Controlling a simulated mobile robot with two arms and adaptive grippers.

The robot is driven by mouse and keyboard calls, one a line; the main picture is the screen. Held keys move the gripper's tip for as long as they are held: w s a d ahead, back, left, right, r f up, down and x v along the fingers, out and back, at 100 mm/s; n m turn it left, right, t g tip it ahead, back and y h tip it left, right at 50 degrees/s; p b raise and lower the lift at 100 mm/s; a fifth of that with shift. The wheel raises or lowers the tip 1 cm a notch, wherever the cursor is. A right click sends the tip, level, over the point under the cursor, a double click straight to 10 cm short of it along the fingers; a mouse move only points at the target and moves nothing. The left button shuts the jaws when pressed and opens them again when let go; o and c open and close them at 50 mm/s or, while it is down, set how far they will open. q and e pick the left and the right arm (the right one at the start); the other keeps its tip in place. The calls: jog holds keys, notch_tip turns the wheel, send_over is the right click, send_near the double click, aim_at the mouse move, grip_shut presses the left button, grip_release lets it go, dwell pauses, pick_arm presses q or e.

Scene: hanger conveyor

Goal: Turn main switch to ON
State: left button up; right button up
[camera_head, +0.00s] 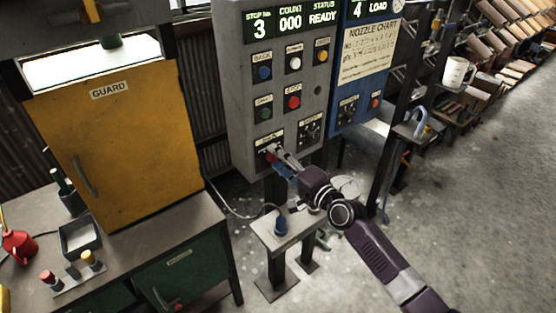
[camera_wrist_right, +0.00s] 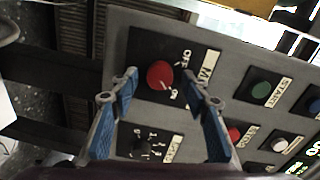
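The main switch is a red round knob (camera_wrist_right: 160,75) on a black plate in the right wrist view, with OFF and ON lettering beside it. Its plate sits at the lower left of the grey control panel (camera_head: 236,95) in the head view. My right gripper (camera_head: 272,151) is at this switch, with its arm coming from the lower right. In the right wrist view its blue-padded fingers (camera_wrist_right: 162,84) are spread, one on either side of the knob, with gaps visible. I cannot tell clearly which mark the knob points to. My left gripper is not in view.
Buttons, among them a red stop button (camera_head: 293,102), sit above the switch. Another dial (camera_wrist_right: 141,147) is close to it. A blue nozzle panel (camera_head: 345,85) adjoins on the right. A yellow guard cabinet (camera_head: 130,150) stands left. A small stand (camera_head: 270,236) is below.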

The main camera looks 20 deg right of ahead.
jog(key=shift+s, duration=0.1)
jog(key=v, duration=1.1)
jog(key=shift+s+d, duration=0.15)
jog(key=shift+s, duration=0.25)
jog(key=s+d+f+n+g+h+b, duration=0.1)
jog(key=s+d+f+g+h, duration=0.15)
jog(key=f, duration=0.85)
jog(key=s+d+f+n+g+h, duration=0.1)
jog(key=d+f, duration=0.2)
jog(key=f, duration=0.9)
jog(key=s+f+n+g+h, duration=0.15)
jog(key=s+f, duration=0.25)
jog(key=f, duration=0.4)
jog(key=s+f+n+g, duration=0.2)
jog(key=s+f, duration=0.3)
jog(key=f, duration=0.4)
jog(key=s+a+f+n+g+b, duration=0.2)
jog(key=s+f+n+g, duration=0.25)
jog(key=s+f, duration=1.3)
jog(key=s+a+f+n+g, duration=0.2)
jog(key=s, duration=0.7)
jog(key=s+a+f+n+g+h, duration=0.1)
jog(key=s+a+f+n+g, duration=0.1)
jog(key=s, duration=0.8)
jog(key=shift+a+f+n, duration=0.2)
jog(key=shift+f+n, duration=0.1)
jog(key=shift+f, duration=0.45)
